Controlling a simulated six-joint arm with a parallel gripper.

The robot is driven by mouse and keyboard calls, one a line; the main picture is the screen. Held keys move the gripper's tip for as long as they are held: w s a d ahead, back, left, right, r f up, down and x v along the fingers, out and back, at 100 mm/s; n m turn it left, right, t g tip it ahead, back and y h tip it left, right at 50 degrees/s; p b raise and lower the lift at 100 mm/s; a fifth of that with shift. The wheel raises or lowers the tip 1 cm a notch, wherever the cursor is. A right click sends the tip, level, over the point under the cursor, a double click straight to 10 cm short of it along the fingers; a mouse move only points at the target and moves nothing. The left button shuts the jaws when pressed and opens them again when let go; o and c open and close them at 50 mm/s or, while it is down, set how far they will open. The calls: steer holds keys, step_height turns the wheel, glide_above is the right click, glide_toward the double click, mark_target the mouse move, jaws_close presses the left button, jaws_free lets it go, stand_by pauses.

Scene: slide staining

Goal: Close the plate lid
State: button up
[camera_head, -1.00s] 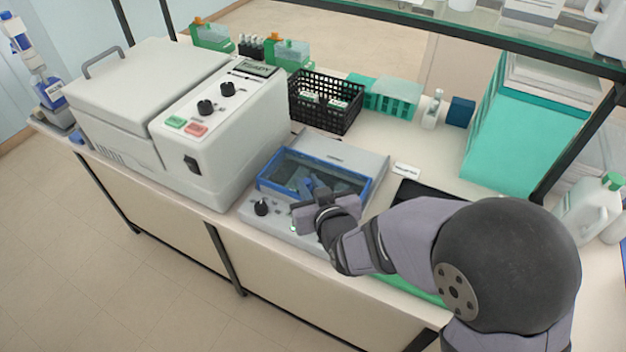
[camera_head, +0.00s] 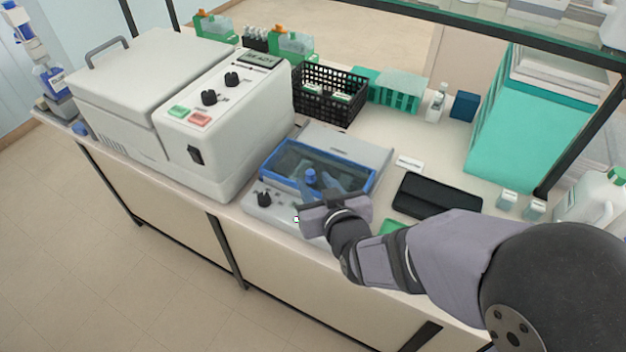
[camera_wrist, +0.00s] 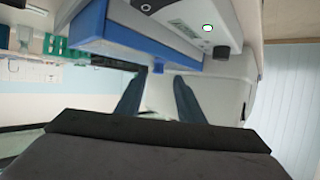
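The plate device (camera_head: 350,147) is a low light-grey unit on the bench. Its lid (camera_head: 283,142) has a blue frame around a clear window and shows in the middle of the head view. I cannot tell whether the lid is fully down. A blue knob (camera_head: 311,176) stands out at the front part of the lid. My gripper (camera_head: 324,183) is at the front of the lid, with its fingers on either side of the knob. The blue frame (camera_wrist: 130,40) fills the upper middle there.
A large white machine (camera_head: 180,110) stands close on the left. A black basket (camera_head: 328,92) is behind the device. A black tray (camera_head: 437,195) and a green item (camera_head: 393,226) lie to the right. A teal box (camera_head: 520,120) stands at the back right.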

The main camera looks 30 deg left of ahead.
steer(key=shift+v, duration=1.85)
steer(key=w+d+f+m+g+h+p, duration=0.1)
steer(key=d+m+h, duration=0.1)
steer(key=d, duration=0.5)
steer(key=d+f+m+g+h+p, duration=0.1)
steer(key=d+f+m+h, duration=0.1)
steer(key=d, duration=0.5)
steer(key=w+d+f+m+g+h+p, duration=0.1)
steer(key=d+m+h, duration=0.1)
steer(key=d, duration=0.5)
steer(key=shift+w+f+g+h, duration=0.25)
steer(key=shift+w+g+h, duration=0.05)
steer(key=shift+h, duration=0.2)
steer(key=s+d+g, duration=0.1)
steer(key=d, duration=0.1)
steer(key=s+d+f+m+h, duration=0.1)
steer(key=d, duration=0.2)
steer(key=s+d+m+g, duration=0.1)
steer(key=s+d, duration=0.1)
steer(key=d, duration=0.1)
steer(key=shift+f+g+h, duration=0.3)
steer(key=shift+f, duration=0.1)
steer(key=s+d+f+m+g+h+b, duration=0.1)
steer(key=s+d+f+g+b, duration=0.1)
steer(key=s+d, duration=0.4)
steer(key=shift+s+d+f+g, duration=0.4)
steer(key=shift+s+f+g, duration=0.05)
steer(key=shift+s+g, duration=0.3)
